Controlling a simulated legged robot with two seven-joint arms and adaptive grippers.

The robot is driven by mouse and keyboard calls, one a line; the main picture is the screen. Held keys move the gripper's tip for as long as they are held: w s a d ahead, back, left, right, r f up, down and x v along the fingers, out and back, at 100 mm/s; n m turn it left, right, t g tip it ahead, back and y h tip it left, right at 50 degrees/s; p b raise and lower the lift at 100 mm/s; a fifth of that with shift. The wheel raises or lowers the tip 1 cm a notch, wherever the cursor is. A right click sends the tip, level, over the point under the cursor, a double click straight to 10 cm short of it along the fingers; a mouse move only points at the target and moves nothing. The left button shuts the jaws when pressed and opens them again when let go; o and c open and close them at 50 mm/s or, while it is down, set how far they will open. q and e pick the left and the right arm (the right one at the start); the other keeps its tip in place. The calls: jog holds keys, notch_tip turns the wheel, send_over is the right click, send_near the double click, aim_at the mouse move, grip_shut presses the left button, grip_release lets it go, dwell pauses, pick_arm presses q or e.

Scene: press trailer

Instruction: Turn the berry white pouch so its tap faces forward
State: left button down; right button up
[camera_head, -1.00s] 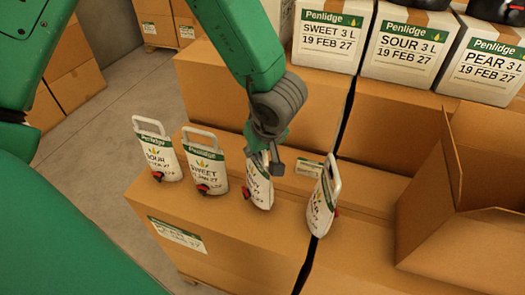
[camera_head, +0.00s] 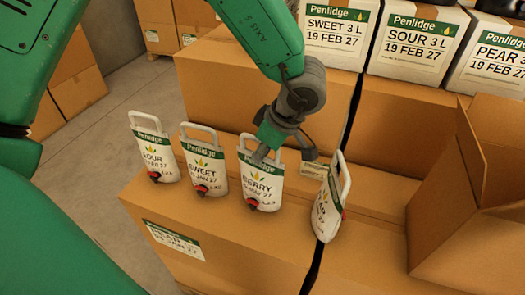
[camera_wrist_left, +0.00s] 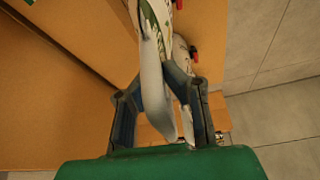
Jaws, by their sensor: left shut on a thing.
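The berry white pouch (camera_head: 261,186) stands upright on a cardboard box, its BERRY label and its dark tap (camera_head: 252,204) towards the camera. My left gripper (camera_head: 266,152) is shut on the top of this pouch, by its handle; in the left wrist view the fingers (camera_wrist_left: 160,100) close on the white handle (camera_wrist_left: 153,85). To its left stand the sweet pouch (camera_head: 205,172) and the sour pouch (camera_head: 154,156), both with red taps facing the camera. To its right a fourth pouch (camera_head: 325,212) is turned, its red tap pointing right. My right gripper is not in view.
The pouches stand near the front edge of the cardboard boxes (camera_head: 255,235). An open carton (camera_head: 450,235) is at the right. White Penlidge boxes (camera_head: 413,42) stand at the back.

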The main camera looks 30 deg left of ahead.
pick_arm(q)
jog(key=shift+d, duration=0.65)
jog(key=shift+d+r, duration=0.1)
jog(key=shift+d, duration=0.3)
jog(key=shift+a+f, duration=0.35)
jog(key=shift+a, duration=0.45)
jog(key=c, duration=1.7)
grip_release()
jog(key=shift+a, duration=0.1)
jog(key=shift+o, duration=0.4)
jog(key=shift+d, duration=0.3)
jog(key=shift+d+r, duration=0.1)
jog(key=shift+d, duration=0.3)
jog(key=shift+d+r, duration=0.2)
jog(key=shift+r, duration=0.05)
jog(key=v, duration=1.1)
jog(key=shift+d, duration=0.2)
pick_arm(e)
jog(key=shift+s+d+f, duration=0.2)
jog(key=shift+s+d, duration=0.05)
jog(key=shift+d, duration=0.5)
